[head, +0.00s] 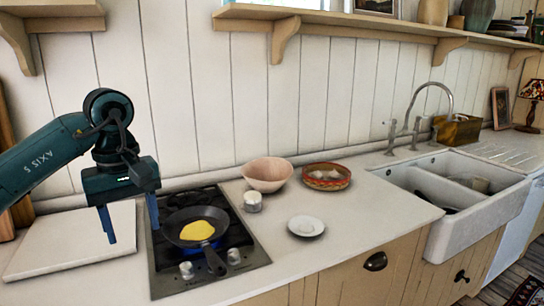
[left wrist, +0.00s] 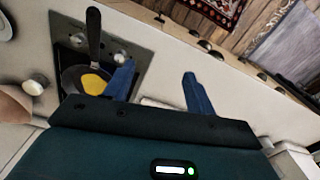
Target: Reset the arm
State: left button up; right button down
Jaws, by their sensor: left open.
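My left arm (head: 48,147) comes in from the left in the head view. My left gripper (head: 130,225) hangs above the white board with its fingers pointing down, apart and empty. Its two blue fingers also show in the left wrist view (left wrist: 160,88), with nothing between them. The gripper is just left of the stove and the black frying pan (head: 196,228). My right gripper is in neither view.
The pan holds a yellow food (head: 197,230) on the black cooktop (head: 160,275). A white board (head: 60,245) lies left of it. A pinkish bowl (head: 267,174), a patterned basket (head: 327,177), a small jar (head: 252,202) and a white saucer (head: 306,226) stand right. The sink (head: 470,212) is farther right.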

pick_arm(q)
jog(key=s+d+f+g+h, duration=0.25)
jog(key=d+f+h, duration=0.25)
jog(key=d+f, duration=0.5)
jog(key=s+d+r+n+g+h, duration=0.1)
jog(key=s+d+n+h, duration=0.3)
jog(key=d+n+h, duration=0.3)
jog(key=s+d+r+n+h, duration=0.2)
jog(key=s+d+n+h, duration=0.25)
jog(key=d+h, duration=0.35)
jog(key=w+a+f+m+t+y, duration=0.1)
jog(key=a+f+m+t+y, duration=0.3)
jog(key=m+t, duration=0.5)
jog(key=w+a+f+m+t+y, duration=0.15)
jog(key=f+m+t+y, duration=0.35)
jog(key=m, duration=0.8)
jog(key=w+a+f+m+t+y, duration=0.15)
jog(key=a+f+m+t, duration=0.4)
jog(key=m, duration=0.55)
jog(key=s+a+f+n+g+y, duration=0.2)
jog(key=s+f+n, duration=0.3)
jog(key=f, duration=0.3)
jog(key=s+a+f+n+g+y, duration=0.2)
jog(key=s+f+n+g+y, duration=0.1)
jog(key=s+f+n, duration=0.3)
notch_tip(320, 180, down, 2)
jog(key=shift+s+a+f+y, duration=0.15)
jog(key=shift+s+a+y, duration=0.1)
jog(key=shift+s+y, duration=0.55)
